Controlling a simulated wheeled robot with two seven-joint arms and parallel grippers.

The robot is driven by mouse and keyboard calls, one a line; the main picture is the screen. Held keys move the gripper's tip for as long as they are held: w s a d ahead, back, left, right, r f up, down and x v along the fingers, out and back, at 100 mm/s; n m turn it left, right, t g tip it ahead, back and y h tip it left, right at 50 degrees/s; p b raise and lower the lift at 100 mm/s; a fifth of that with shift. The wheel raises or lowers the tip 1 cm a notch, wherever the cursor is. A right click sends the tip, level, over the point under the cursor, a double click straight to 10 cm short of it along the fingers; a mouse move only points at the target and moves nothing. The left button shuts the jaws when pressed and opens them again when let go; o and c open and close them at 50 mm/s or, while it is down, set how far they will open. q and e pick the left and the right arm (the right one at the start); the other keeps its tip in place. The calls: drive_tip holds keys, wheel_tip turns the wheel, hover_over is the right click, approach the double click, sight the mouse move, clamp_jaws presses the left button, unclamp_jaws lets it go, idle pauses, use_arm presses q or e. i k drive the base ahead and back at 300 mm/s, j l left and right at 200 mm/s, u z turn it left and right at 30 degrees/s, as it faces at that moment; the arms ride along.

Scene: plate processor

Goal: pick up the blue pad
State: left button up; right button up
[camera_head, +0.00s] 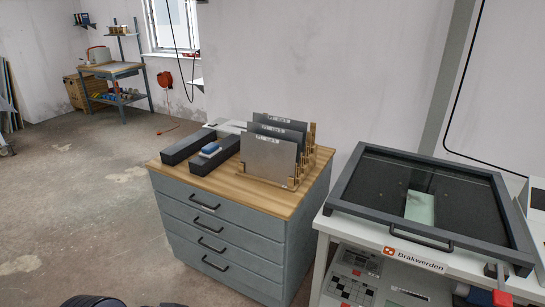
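The blue pad (210,148) is small, with a blue top and a pale lower layer. It lies on the right-hand one of two long dark blocks on the wooden top of a grey drawer cabinet. Neither of my grippers shows. Only a dark part of me shows at the bottom left edge of the picture.
The drawer cabinet's wooden top (228,186) also bears the left dark block (188,146) and a rack of upright metal plates (267,159). A white machine with a dark-framed glass lid (455,192) stands close on the right. Floor (80,200) at left is open.

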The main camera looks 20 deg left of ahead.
sight(210, 150)
drive_tip(key=i+j+u, duration=0.1)
drive_tip(key=i+j, duration=0.55)
drive_tip(key=i+j+u, duration=0.15)
drive_tip(key=i+j, duration=0.45)
drive_tip(key=i+j+u, duration=0.1)
drive_tip(key=i+j, duration=0.45)
drive_tip(key=i, duration=0.2)
